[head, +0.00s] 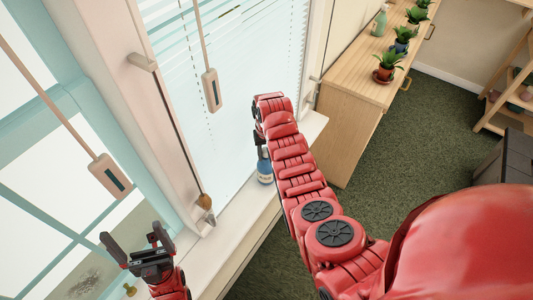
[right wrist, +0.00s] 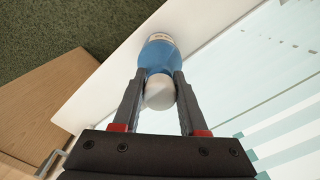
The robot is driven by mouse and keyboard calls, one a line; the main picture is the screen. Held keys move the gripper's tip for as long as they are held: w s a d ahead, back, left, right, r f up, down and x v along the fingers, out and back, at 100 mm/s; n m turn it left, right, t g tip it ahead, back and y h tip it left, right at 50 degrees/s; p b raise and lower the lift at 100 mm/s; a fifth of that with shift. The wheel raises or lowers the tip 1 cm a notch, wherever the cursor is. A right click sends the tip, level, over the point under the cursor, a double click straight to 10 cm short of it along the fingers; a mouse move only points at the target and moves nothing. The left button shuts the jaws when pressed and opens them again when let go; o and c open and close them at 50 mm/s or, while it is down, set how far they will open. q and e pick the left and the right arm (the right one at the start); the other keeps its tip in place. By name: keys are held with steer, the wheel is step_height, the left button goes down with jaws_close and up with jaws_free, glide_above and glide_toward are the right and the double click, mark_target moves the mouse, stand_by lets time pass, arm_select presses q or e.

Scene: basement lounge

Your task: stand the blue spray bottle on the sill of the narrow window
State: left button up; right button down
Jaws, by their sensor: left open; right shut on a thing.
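The blue spray bottle (head: 264,172), with a white label, is upright at the white window sill (head: 238,222) below the window with blinds (head: 240,95). My right gripper (head: 261,147) is shut on its upper part. In the right wrist view the gripper (right wrist: 159,82) has one finger on each side of the blue bottle (right wrist: 160,52), near its pale top. The bottle's base appears to be at the sill surface; I cannot tell if it touches. My left gripper (head: 134,240) is open and empty at the lower left, by the left window.
A wooden cabinet (head: 345,105) with potted plants (head: 386,66) and a pale green bottle (head: 381,20) stands right of the window. Blind pulls (head: 211,90) hang before the glass. A small brownish object (head: 204,202) is by the frame. Green carpet (head: 440,130) is open at right.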

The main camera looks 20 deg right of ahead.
steer(key=shift+f, duration=0.25)
steer(key=c, duration=0.9)
jaws_free()
steer(key=shift+f, duration=0.15)
steer(key=o, duration=0.5)
steer(key=shift+c, duration=0.2)
steer(key=shift+s, duration=0.1)
